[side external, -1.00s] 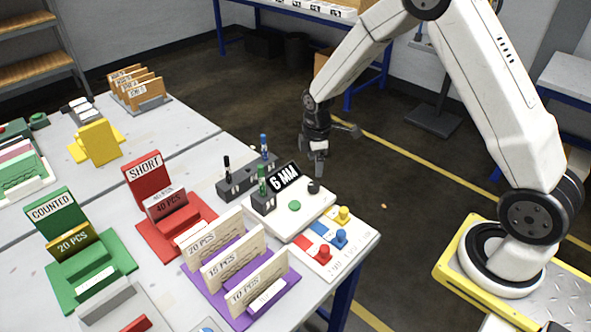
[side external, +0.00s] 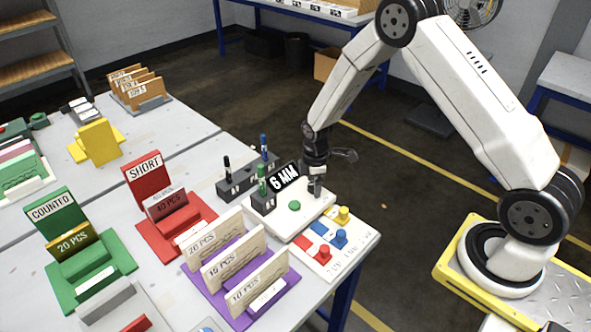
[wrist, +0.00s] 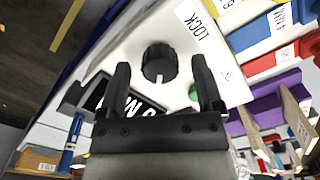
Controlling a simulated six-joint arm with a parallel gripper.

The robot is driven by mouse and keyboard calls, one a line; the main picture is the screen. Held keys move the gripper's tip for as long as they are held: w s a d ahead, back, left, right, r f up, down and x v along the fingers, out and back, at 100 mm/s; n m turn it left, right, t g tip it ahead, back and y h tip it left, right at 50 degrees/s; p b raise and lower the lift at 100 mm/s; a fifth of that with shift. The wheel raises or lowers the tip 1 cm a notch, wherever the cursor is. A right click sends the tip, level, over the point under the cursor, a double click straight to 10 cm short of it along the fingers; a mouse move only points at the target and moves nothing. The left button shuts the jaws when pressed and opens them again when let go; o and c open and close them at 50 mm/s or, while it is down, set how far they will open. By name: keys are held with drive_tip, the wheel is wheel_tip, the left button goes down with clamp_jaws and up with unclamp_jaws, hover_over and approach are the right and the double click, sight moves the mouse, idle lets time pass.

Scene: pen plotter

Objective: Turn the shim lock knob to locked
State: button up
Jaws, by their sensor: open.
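The shim lock knob (wrist: 159,63) is a round black ribbed knob on a white plate (wrist: 125,55), with a "LOCK" label (wrist: 196,26) beside it in the wrist view. In that view it lies between and just beyond the fingertips of my gripper (wrist: 160,78). The fingers are open, one on each side, with gaps to the knob. In the side view my gripper (side external: 316,191) points down over the right part of the white plate (side external: 297,217) and hides the knob. I cannot tell its exact height above the knob or which setting the knob is at.
A black "6 MM" sign (side external: 284,177) and a green button (side external: 294,205) are close by on the plate. Pens stand in grey holders (side external: 237,183) to the left. A panel with red, blue and yellow knobs (side external: 340,237) is in front.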

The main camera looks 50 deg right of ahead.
drive_tip(key=shift+c, duration=0.2)
clamp_jaws()
drive_tip(key=shift+m, duration=0.4)
drive_tip(key=m, duration=1.2)
drive_tip(key=shift+m, duration=2.6)
